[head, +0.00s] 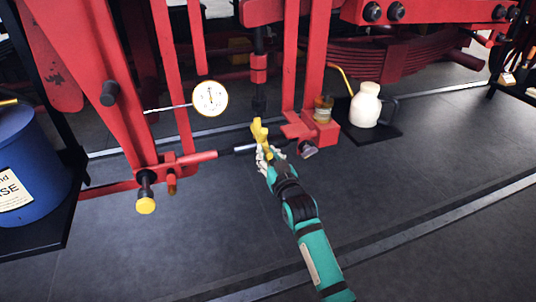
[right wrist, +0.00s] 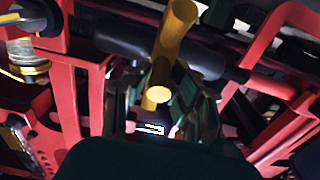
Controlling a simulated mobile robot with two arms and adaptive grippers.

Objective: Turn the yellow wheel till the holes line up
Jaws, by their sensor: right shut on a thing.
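The yellow wheel (head: 260,131) shows near the middle of the head view, on the red linkage, seen nearly edge-on. In the right wrist view, a yellow bar of it (right wrist: 176,32) runs down between the fingers to a round end. My right gripper (head: 266,154) reaches it from the front and is shut on it; the fingers also show in the right wrist view (right wrist: 160,100). The fingers hide part of the wheel. I cannot make out the holes in either view. My left gripper is not in view.
A white dial gauge (head: 210,98) stands left of the wheel. A small amber jar (head: 323,109) and a white oil can (head: 365,105) stand to the right. A blue drum (head: 30,160) is far left. The front floor is clear.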

